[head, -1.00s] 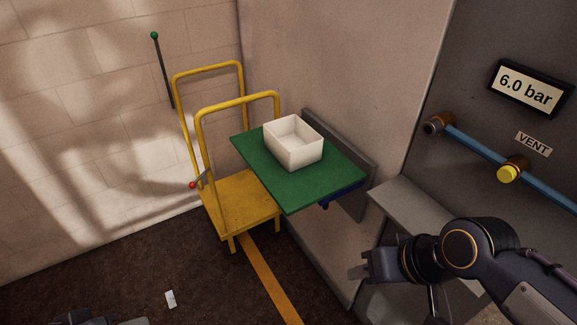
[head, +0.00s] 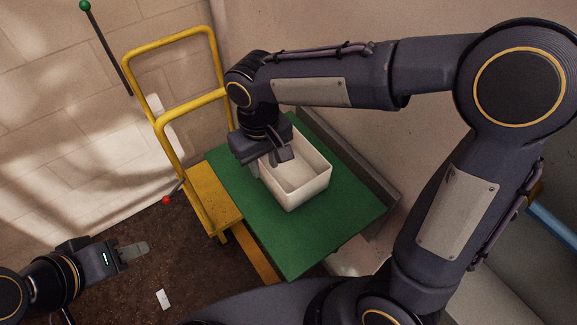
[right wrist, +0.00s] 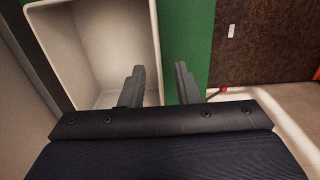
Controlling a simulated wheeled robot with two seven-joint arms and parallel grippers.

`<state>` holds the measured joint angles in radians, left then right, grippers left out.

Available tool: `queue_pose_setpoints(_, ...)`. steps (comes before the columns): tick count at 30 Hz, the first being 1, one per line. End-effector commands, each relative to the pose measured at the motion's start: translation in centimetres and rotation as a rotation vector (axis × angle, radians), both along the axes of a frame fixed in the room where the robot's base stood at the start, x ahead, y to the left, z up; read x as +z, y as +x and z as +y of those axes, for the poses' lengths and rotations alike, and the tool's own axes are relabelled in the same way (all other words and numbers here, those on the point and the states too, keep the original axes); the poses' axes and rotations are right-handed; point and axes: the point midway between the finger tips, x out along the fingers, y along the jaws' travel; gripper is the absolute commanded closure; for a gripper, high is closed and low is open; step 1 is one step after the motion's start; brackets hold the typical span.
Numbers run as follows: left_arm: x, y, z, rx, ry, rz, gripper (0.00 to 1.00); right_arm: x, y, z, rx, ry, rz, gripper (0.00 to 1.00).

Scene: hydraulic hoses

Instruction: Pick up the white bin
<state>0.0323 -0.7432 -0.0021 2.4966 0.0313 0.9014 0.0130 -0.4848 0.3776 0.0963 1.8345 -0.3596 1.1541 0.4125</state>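The white bin (head: 312,190) stands upright and looks empty on the green table top (head: 310,245). My right gripper (head: 268,155) is at the bin's left wall in the head view, pointing down. In the right wrist view its two fingers (right wrist: 160,85) are apart, one on the inner side and one on the outer side of the bin's wall (right wrist: 154,40). I see gaps beside the wall, so it is not clamped. My left gripper (head: 132,252) hangs over the floor at the lower left, away from the bin; its finger gap is not clear.
A yellow cart (head: 212,195) with tall handles (head: 165,42) stands close left of the table. A wall borders the table's far right side. A small white item (head: 163,299) lies on the dark floor. A red-tipped lever (head: 168,199) is near the cart.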

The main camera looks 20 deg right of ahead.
Motion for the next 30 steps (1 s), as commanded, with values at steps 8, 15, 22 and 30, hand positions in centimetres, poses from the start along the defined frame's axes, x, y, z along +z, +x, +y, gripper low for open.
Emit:
queue_pose_setpoints(8,0.5,0.0,0.0,0.000,0.000,0.000,0.64,-3.9,-0.2,-0.2,-0.001,-0.001,0.004,0.71)
queue_pose_setpoints(15,0.5,0.0,0.0,0.000,0.000,0.000,0.64,-4.4,-0.1,-0.2,-0.001,0.001,0.000,0.71)
queue_pose_setpoints(22,0.5,0.0,0.0,0.000,0.000,0.000,0.64,-4.3,-0.1,-0.2,-0.001,0.001,0.000,0.94)
queue_pose_setpoints(30,0.5,0.0,0.0,0.000,0.000,0.000,0.64,-4.3,-0.1,-0.2,-0.001,0.001,-0.001,1.00)
